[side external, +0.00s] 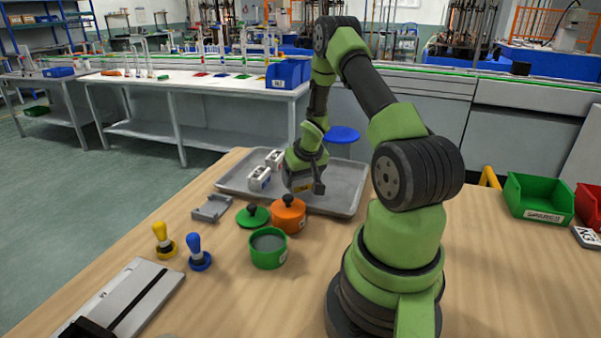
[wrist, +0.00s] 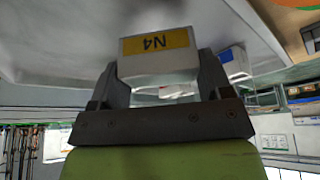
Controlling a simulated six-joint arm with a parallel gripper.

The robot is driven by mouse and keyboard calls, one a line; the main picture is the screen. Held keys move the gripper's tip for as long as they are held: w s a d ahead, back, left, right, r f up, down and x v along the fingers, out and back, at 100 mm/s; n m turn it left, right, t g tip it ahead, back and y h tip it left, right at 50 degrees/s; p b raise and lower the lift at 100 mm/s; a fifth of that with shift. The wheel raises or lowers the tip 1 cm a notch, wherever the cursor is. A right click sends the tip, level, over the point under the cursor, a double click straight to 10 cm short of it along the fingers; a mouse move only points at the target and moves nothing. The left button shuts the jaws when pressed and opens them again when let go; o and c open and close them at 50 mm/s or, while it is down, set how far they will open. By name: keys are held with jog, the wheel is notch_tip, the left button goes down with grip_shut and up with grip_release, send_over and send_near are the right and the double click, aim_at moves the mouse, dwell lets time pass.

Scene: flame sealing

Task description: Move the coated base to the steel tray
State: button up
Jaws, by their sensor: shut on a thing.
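My gripper (side external: 305,189) is over the right-middle part of the steel tray (side external: 345,174). It is shut on a pale block with a yellow label reading N4, taken as the coated base (wrist: 158,62). In the wrist view the block sits between the two fingers, one on each side. In the side view the base is mostly hidden by the gripper. Whether it touches the tray floor or hangs just above it I cannot tell. Two other white blocks stand on the tray to the left, a nearer one (side external: 260,178) and a farther one (side external: 275,158).
An open green pot (side external: 269,252), its green lid (side external: 252,217) and a lidded orange pot (side external: 288,216) stand in front of the tray. A grey holder (side external: 211,208), a yellow-handled stamp (side external: 163,240) and a blue-handled stamp (side external: 198,252) are left. A green bin (side external: 537,197) is far right.

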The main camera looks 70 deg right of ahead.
jog(key=shift+f, duration=0.55)
jog(key=shift+f, duration=0.1)
jog(key=o, duration=0.9)
jog(key=shift+o, duration=0.2)
